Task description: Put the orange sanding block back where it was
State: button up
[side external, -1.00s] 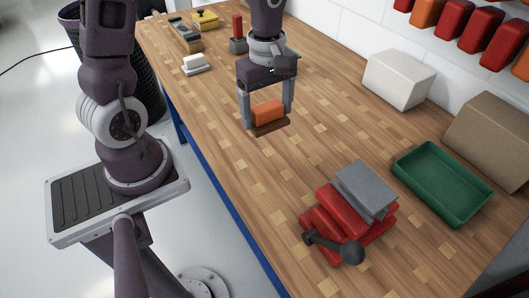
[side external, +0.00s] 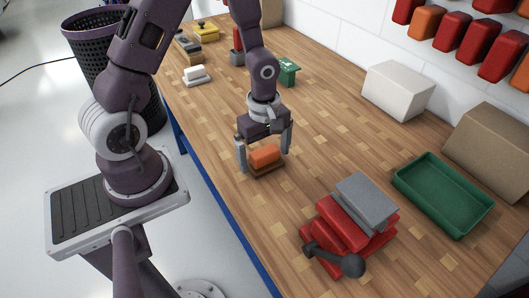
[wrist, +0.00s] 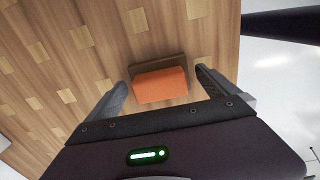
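The orange sanding block (side external: 264,155), with a brown base, appears to rest on the wooden workbench (side external: 330,120). It also shows in the wrist view (wrist: 160,85). My gripper (side external: 265,160) is lowered over it, with one finger on each side. In the wrist view my gripper (wrist: 161,78) looks open: a strip of bench shows between the right finger and the block, while the left finger is very close to it. Contact on the left cannot be told.
A red and grey stack (side external: 355,220) with a dark knobbed handle stands in front, right of my gripper. A green tray (side external: 443,195), white box (side external: 398,90) and brown box (side external: 490,145) are along the right. A small green container (side external: 288,72) is behind. Bench around the block is clear.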

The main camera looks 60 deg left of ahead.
aim_at(263, 153)
notch_tip(263, 153, up, 14)
jog(key=m, duration=0.1)
jog(key=s+d+r+m+t, duration=0.2)
jog(key=s+r+m, duration=0.3)
jog(key=m, duration=0.3)
jog(key=s+d+r+m+t, duration=0.2)
jog(key=s+r+m+t, duration=0.1)
jog(key=s+r+m, duration=0.3)
jog(key=s+m, duration=0.2)
jog(key=m, duration=0.1)
jog(key=shift+s+d+r, duration=0.2)
jog(key=shift+d+r, duration=0.05)
jog(key=shift+d, duration=0.05)
